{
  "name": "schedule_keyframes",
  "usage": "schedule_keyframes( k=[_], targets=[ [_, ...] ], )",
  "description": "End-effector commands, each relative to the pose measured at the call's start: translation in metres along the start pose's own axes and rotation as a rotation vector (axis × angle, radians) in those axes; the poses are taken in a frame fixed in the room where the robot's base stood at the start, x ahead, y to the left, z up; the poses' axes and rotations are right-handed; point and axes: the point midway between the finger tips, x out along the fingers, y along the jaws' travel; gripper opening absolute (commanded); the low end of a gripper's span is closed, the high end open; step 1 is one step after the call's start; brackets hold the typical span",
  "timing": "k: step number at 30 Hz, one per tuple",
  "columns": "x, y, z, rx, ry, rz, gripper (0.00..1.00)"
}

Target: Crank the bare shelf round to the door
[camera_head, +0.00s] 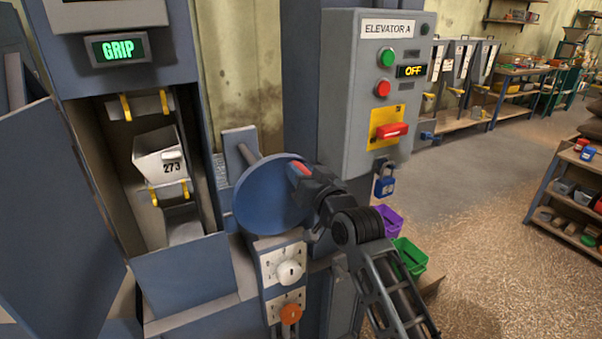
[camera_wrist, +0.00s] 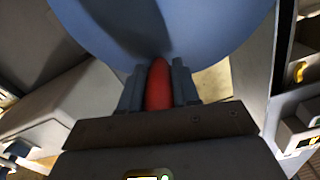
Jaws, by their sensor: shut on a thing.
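A blue crank disc (camera_head: 262,200) stands on a shaft beside the open elevator doorway. My gripper (camera_head: 303,173) is at the disc's upper right rim, shut on its red handle. In the wrist view the red handle (camera_wrist: 159,84) sits between the two fingers (camera_wrist: 159,92), with the blue disc (camera_wrist: 165,30) beyond. In the doorway, a grey-white bucket numbered 273 (camera_head: 158,162) hangs at middle height. A shelf with yellow clips (camera_head: 140,106) shows above it with nothing on it. More yellow clips (camera_head: 168,190) show below the bucket. The lower shaft is partly hidden by the front panel.
The grey control box (camera_head: 365,95) reads OFF, with a red switch (camera_head: 391,131) and blue padlock (camera_head: 384,184). An open door panel (camera_head: 50,215) stands at left. Knob panels (camera_head: 288,268) sit below the disc.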

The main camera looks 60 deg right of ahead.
Motion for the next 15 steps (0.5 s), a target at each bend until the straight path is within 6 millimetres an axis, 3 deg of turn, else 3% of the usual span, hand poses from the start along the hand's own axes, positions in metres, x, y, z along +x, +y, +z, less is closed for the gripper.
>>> schedule_keyframes(
  k=[15],
  targets=[
    [0.0, 0.042, 0.021, 0.491, 0.001, 0.003, 0.0]
  ],
)
